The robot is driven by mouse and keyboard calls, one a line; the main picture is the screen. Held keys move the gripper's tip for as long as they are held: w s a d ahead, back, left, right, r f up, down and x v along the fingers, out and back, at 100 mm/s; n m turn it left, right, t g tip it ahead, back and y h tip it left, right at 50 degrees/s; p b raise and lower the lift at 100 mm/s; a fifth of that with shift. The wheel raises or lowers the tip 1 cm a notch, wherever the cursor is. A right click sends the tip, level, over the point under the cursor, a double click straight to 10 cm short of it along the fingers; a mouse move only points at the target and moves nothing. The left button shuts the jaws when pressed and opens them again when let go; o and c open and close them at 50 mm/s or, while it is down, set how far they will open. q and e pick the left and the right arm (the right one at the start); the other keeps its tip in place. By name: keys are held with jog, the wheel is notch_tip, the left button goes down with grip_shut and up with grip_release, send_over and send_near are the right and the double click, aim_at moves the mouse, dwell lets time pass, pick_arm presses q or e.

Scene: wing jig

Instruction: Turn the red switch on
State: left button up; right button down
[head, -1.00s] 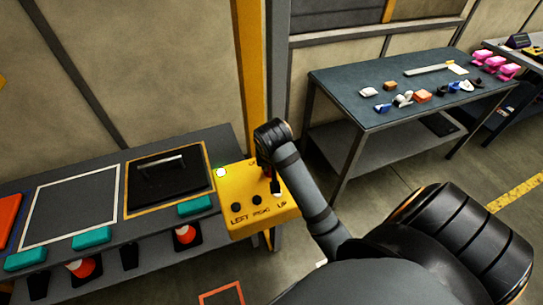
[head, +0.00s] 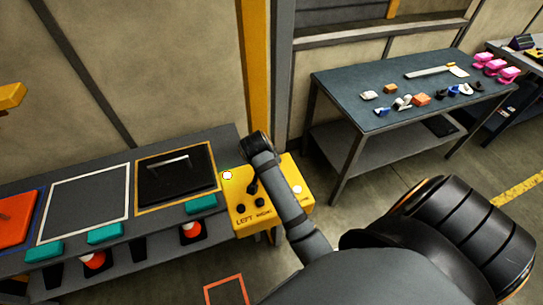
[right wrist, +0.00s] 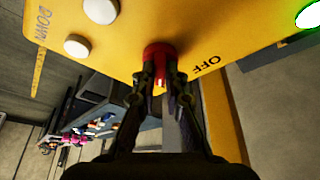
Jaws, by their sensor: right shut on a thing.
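The yellow control box (head: 243,209) stands at the right end of the dark bench in the head view, with black knobs and printed labels on top. The red switch (right wrist: 155,50) shows in the right wrist view on the box's yellow face, with the word OFF to its right. My right gripper (right wrist: 162,78) is shut on the red switch, its fingertips against it. In the head view the right gripper (head: 252,188) is over the box, and my arm hides part of the box's top. The red switch cannot be made out there. My left gripper is not in view.
A lit light with a green rim (head: 227,175) is at the box's upper left corner. White buttons (right wrist: 77,45) lie near the word DOWN. The bench (head: 120,240) carries outlined areas and teal blocks. A blue-topped table (head: 340,85) with small parts stands at the right.

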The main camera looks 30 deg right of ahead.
jog(key=c, duration=1.4)
grip_release()
jog(key=shift+d, duration=0.1)
